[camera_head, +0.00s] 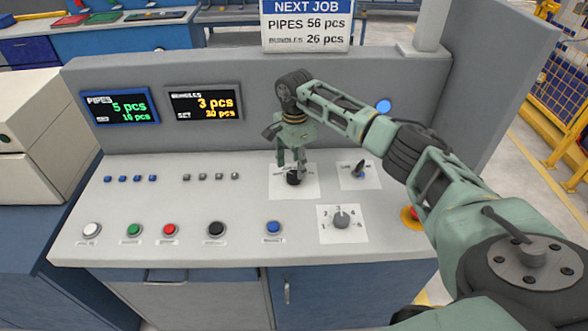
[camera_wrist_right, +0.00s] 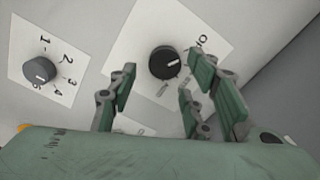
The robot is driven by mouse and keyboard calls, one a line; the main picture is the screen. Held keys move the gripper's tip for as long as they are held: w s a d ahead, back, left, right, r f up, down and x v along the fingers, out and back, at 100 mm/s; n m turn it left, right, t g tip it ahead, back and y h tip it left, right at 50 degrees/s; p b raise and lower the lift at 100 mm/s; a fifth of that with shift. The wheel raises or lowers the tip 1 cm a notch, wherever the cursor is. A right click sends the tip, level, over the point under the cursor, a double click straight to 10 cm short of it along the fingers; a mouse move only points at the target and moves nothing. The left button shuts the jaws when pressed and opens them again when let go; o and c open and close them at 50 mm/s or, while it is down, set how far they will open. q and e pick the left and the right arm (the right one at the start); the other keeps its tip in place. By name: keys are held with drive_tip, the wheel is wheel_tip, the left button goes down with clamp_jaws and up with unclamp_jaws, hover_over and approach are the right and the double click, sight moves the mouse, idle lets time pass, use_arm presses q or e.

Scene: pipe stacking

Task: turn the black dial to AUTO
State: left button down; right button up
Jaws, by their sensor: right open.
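The black dial (camera_head: 293,178) sits on a white label plate (camera_head: 309,188) on the sloped console. My right gripper (camera_head: 291,160) is just above it, fingers pointing down and open. In the right wrist view the black dial (camera_wrist_right: 164,62) is round, with a pale pointer mark towards the right. The fingers of my right gripper (camera_wrist_right: 165,78) are spread, one to the left of the dial and two to its right. I cannot tell whether any finger touches it. Part of a label starting with "O" shows beside the right fingers; the AUTO label cannot be made out. My left gripper is not in view.
Close by are a small switch (camera_head: 359,172), a grey numbered dial (camera_head: 341,220) and a blue button (camera_head: 274,228). A red emergency button (camera_head: 413,213) is partly behind my right arm. Two displays (camera_head: 120,106) are on the back panel. Several other buttons line the left.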

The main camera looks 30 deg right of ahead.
sight(294, 175)
drive_tip(key=shift+f+p, duration=0.4)
drive_tip(key=shift+f, duration=1.6)
drive_tip(key=c, duration=1.1)
